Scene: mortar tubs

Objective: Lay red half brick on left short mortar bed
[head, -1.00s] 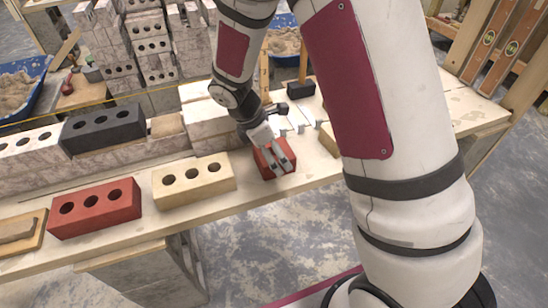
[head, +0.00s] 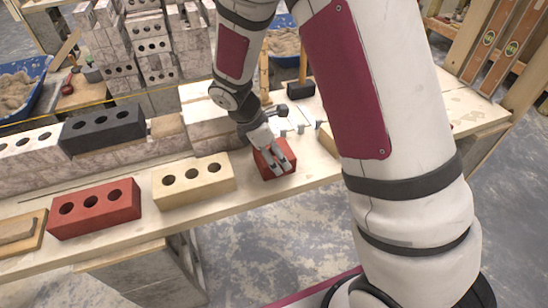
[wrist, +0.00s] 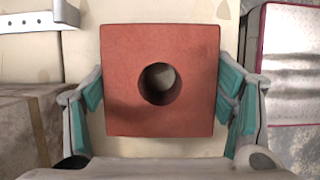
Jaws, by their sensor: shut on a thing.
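The red half brick (head: 268,171), a squarish block with one round hole, is at the bench's front edge. In the wrist view it (wrist: 122,70) fills the middle. My gripper (head: 275,160) comes down over it, with teal-padded fingers against its left and right sides, shut on it. The brick appears to rest on the bench; I see no clear gap. A tan patch (head: 167,125) on the wall, between the black brick and a taller pale block, looks like a short mortar bed; I cannot tell for sure that it is the left one.
A cream three-hole brick (head: 194,190) and a red three-hole brick (head: 95,222) lie to the left on the bench (head: 150,225). A black brick (head: 103,135) sits on the pale wall. A yellow string (head: 150,93) runs behind. A dark block (head: 300,89) stands at the back.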

